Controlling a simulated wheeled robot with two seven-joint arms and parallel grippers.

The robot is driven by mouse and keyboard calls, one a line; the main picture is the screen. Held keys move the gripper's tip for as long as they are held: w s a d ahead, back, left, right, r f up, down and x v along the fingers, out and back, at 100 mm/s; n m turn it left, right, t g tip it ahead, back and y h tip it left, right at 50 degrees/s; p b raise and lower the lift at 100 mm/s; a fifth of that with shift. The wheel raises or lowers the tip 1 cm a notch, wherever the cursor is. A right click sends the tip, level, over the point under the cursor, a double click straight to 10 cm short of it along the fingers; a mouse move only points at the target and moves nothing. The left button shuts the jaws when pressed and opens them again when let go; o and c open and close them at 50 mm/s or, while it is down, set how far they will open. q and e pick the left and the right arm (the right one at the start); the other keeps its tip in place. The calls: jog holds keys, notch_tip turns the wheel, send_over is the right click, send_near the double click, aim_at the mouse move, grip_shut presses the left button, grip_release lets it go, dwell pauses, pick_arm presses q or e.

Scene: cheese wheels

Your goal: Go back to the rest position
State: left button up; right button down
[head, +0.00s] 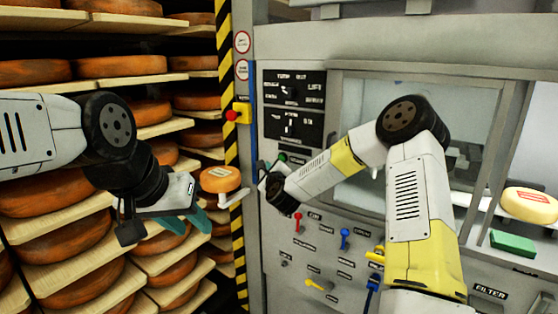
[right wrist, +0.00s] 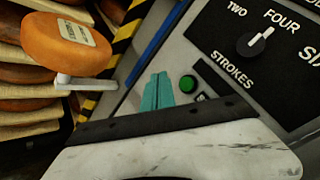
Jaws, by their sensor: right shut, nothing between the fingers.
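My left gripper (head: 187,222) hangs in front of the cheese shelves at the left, with teal fingers pointing down and right. No object shows in it, but I cannot tell how far its fingers are apart. My right gripper (head: 262,168) is by the left edge of the grey machine panel, mostly hidden behind its own wrist. In the right wrist view its teal fingers (right wrist: 157,92) are together and empty, beside a green button (right wrist: 188,84). I cannot tell whether they touch the panel.
An orange round piece with a label (head: 220,179) sits on a white arm between my grippers. Shelves of cheese wheels (head: 122,66) fill the left. A black-yellow striped post (head: 231,120) divides them from the machine. A pale cheese wheel (head: 528,204) and green block (head: 513,243) lie at right.

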dwell(0.3)
jog(key=s+d+r+n+g+y, duration=0.15)
jog(key=s+r+n+g, duration=0.45)
jog(key=s+n, duration=0.8)
jog(key=s+d+r+n+g, duration=0.1)
jog(key=s+d+n, duration=0.2)
jog(key=s, duration=0.7)
jog(key=s+d+n+g+h, duration=0.1)
jog(key=s+d+n, duration=0.3)
jog(key=s, duration=0.6)
jog(key=s+d+r+n+g+h, duration=0.1)
jog(key=s+d+n+g, duration=0.1)
jog(key=s+d, duration=0.4)
jog(key=s+n, duration=0.1)
jog(key=s, duration=0.4)
jog(key=shift+r+n+g, duration=0.3)
jog(key=shift+n+g, duration=0.1)
jog(key=shift+d, duration=0.1)
dwell(2.7)
